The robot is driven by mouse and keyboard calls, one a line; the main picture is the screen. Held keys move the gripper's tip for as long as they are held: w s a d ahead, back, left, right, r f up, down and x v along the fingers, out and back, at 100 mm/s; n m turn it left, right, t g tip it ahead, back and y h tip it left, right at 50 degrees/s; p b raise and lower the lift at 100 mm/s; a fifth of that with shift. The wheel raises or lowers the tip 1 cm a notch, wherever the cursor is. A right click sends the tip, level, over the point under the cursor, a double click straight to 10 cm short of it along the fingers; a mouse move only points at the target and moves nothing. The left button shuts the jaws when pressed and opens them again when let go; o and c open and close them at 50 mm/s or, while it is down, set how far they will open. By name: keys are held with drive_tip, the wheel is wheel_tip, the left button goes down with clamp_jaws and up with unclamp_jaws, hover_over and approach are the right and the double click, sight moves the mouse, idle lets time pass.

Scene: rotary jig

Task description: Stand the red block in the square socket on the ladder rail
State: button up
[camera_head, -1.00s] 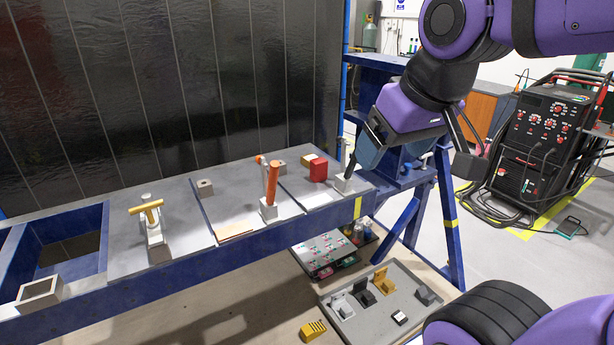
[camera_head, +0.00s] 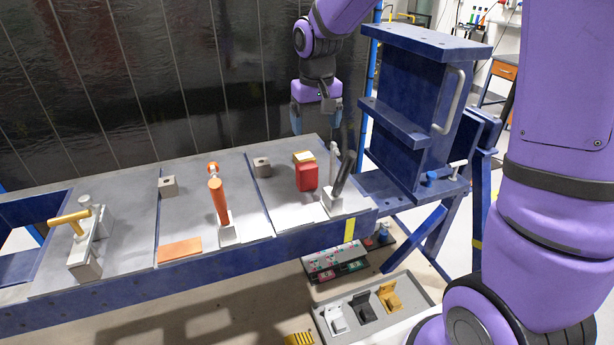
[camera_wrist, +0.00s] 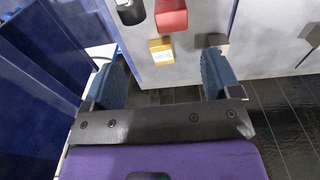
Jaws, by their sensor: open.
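The red block (camera_head: 307,178) stands on the grey plate at the right end of the blue frame, with a small yellow block with a pale top (camera_head: 304,157) just behind it. My gripper (camera_head: 316,122) points down near the back edge of the frame, behind both blocks. In the wrist view the gripper (camera_wrist: 160,78) is open and empty. The yellow block (camera_wrist: 161,51) shows ahead between its fingers, and the red block (camera_wrist: 171,16) lies beyond at the top edge. The hollow square socket on the frame's left front rail is outside the current views.
A black-handled clamp (camera_head: 335,190) stands close right of the red block. An orange-handled clamp (camera_head: 220,205) and a yellow-handled clamp (camera_head: 80,240) stand farther left. Small grey blocks (camera_head: 262,167) sit along the back. A tall blue fixture (camera_head: 415,105) rises at the right.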

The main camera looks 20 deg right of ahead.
sight(307, 165)
drive_tip(key=shift+g, duration=0.3)
drive_tip(key=w+f, duration=0.2)
drive_tip(key=f, duration=0.1)
drive_tip(key=shift+w+a+f, duration=0.2)
drive_tip(key=shift+a+f, duration=0.05)
drive_tip(key=shift+a, duration=0.15)
wheel_tip(307, 165, down, 4)
drive_tip(key=shift+f, duration=0.2)
drive_tip(key=shift+s+a+f, duration=0.1)
drive_tip(key=shift+f, duration=0.95)
drive_tip(key=shift+s+a+f, duration=0.15)
drive_tip(key=shift+f, duration=0.9)
drive_tip(key=shift+s+a+f, duration=0.1)
drive_tip(key=shift+f, duration=0.95)
drive_tip(key=c, duration=1.2)
